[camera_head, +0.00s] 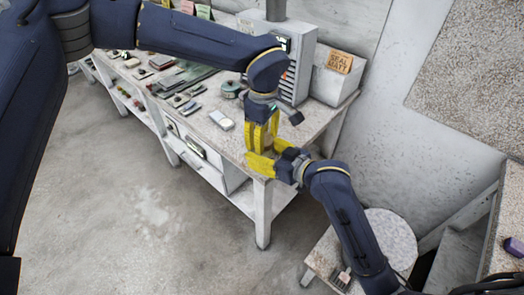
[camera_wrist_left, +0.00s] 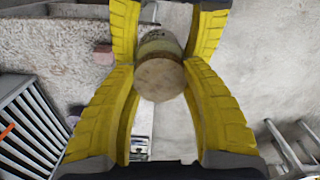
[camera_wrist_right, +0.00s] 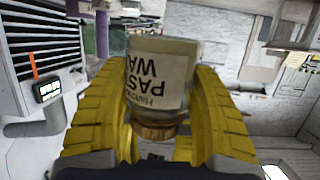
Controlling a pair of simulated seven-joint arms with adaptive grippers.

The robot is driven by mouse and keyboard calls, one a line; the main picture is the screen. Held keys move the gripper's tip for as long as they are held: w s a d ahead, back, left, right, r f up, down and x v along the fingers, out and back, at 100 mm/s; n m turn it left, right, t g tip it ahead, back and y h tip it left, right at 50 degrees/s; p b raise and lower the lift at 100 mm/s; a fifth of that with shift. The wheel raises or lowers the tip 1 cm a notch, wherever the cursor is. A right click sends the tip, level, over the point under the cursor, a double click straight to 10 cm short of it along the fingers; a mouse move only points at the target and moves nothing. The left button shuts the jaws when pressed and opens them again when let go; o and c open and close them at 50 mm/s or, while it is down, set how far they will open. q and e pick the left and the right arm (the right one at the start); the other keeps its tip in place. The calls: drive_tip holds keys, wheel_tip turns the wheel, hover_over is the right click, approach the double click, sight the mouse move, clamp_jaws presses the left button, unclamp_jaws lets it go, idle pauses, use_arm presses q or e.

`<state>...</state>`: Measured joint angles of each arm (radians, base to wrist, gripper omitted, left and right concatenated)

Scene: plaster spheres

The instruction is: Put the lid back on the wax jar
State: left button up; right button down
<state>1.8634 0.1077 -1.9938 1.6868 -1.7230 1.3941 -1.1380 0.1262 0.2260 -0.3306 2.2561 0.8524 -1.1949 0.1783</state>
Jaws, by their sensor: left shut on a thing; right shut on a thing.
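The wax jar (camera_wrist_right: 160,75), pale with a printed paste wax label, sits between the fingers of my right gripper (camera_head: 266,158), which is shut on it. The label appears upside down in the right wrist view. The round wooden lid (camera_wrist_left: 160,79) is at the jar's mouth, between the fingers of my left gripper (camera_head: 262,136), which comes down from above and is shut on it. The lid's edge also shows in the right wrist view (camera_wrist_right: 155,132). Lid and jar look lined up and close together. I cannot tell whether the lid is fully seated. In the head view the fingers mostly hide both.
Both grippers are near the front right corner of the workbench (camera_head: 236,148). A grey slatted box (camera_head: 298,60) and a white bin (camera_head: 334,80) with a sign stand behind. Small tools and a round tin (camera_head: 230,89) lie left. A round stool (camera_head: 378,240) stands below right.

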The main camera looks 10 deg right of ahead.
use_arm(q)
drive_tip(key=m, duration=1.1)
drive_tip(key=o, duration=1.3)
drive_tip(key=shift+o, duration=0.2)
wheel_tip(320, 180, up, 12)
drive_tip(key=shift+s, duration=0.1)
drive_tip(key=shift+d, duration=0.15)
